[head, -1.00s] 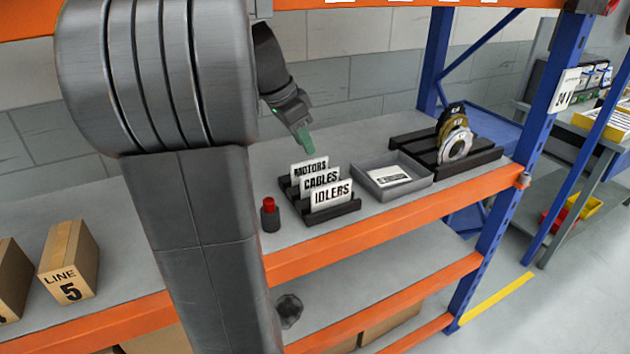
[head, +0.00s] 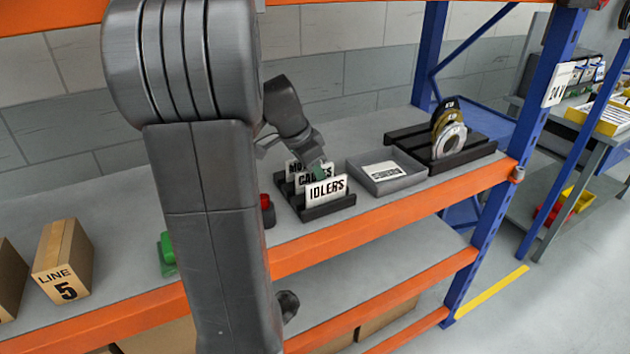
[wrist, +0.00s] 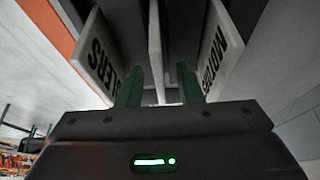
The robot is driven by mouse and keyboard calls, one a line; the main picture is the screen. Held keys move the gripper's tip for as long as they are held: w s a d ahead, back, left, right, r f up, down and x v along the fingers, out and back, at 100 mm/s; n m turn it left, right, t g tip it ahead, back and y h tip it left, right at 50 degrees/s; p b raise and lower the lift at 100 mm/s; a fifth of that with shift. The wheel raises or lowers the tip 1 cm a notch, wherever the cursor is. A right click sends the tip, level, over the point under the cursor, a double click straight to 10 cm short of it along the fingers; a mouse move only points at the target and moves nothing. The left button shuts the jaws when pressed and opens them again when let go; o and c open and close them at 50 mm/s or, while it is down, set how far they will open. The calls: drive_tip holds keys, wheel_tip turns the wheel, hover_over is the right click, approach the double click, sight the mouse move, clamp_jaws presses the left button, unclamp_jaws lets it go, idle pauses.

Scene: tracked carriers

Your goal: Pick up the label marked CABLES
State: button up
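The white CABLES label (head: 312,179) stands upright in the middle slot of a black slotted rack (head: 326,211). The IDLERS label (head: 326,190) stands in front of it and the MOTORS label (head: 294,168) behind it, partly hidden by my gripper. My gripper (head: 317,168) reaches down at the CABLES label from above. In the wrist view, my gripper's green fingers (wrist: 159,72) are apart, one on each side of the CABLES label's edge (wrist: 155,40), with gaps showing. The IDLERS label (wrist: 101,58) and MOTORS label (wrist: 216,50) stand just outside the fingers.
A grey tray (head: 408,182) holding a white card (head: 381,171) sits right of the rack. Beyond it, several discs (head: 450,135) stand in a black holder (head: 476,158). A red-topped object (head: 266,207) stands close left. A LINE 5 box (head: 62,262) is at far left.

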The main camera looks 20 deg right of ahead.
drive_tip(key=shift+f+b, duration=0.2)
drive_tip(key=shift+b, duration=0.15)
idle(0.3)
clamp_jaws()
